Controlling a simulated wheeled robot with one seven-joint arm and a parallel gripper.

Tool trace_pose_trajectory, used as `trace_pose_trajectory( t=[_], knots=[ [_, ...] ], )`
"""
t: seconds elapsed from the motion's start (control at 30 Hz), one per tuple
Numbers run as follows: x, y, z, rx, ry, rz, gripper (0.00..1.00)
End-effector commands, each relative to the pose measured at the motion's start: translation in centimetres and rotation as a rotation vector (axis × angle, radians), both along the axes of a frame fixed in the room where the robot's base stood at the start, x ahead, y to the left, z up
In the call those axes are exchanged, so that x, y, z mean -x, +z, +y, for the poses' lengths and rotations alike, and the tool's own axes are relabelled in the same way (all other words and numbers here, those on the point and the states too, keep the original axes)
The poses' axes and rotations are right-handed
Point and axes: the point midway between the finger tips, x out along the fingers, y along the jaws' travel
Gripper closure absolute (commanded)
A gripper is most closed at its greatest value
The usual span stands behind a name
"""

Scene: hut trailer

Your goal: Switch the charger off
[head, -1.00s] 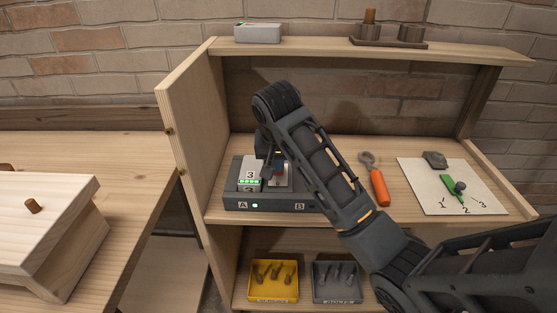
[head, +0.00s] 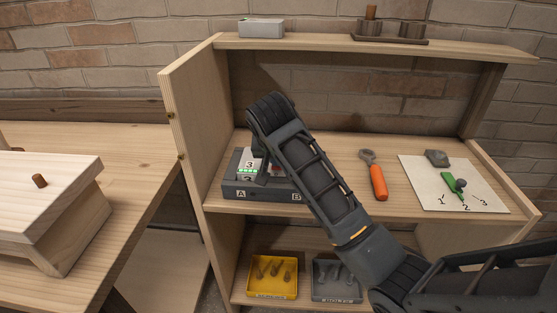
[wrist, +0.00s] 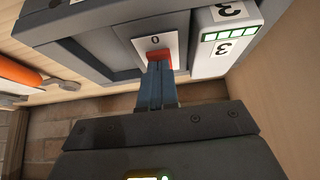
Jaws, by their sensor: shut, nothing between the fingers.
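The charger (head: 268,190) is a dark grey box on the middle shelf, with bays marked A and B. A white battery (head: 247,166) marked 3, with green bars, stands in bay A. No green light shows lit on the charger's front beside the A. In the wrist view, the charger (wrist: 85,38) has a white plate (wrist: 146,43) marked 0 with a red switch (wrist: 160,57) beside the battery (wrist: 226,42). My gripper (wrist: 159,70) is shut and empty, its fingertips at the red switch, seemingly touching it. They cover part of the switch. My arm hides bay B in the head view.
A wrench with an orange handle (head: 378,182) and a white card (head: 445,196) with a green lever lie right of the charger. Yellow (head: 272,288) and grey (head: 337,292) bins stand below. The cabinet's left wall (head: 192,130) is close to the charger.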

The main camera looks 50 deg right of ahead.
Motion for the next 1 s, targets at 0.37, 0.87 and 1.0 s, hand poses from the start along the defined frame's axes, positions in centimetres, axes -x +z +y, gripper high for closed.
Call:
trace_pose_trajectory(
  t=[0.37,0.87,1.0],
  knots=[
    [-0.8,0.7,-1.0,-0.001,0.0,0.001,1.0],
    [-1.0,1.7,-1.3,-0.001,0.001,0.0,1.0],
    [-1.3,3.5,-1.8,-0.001,0.001,0.0,1.0]
  ],
)
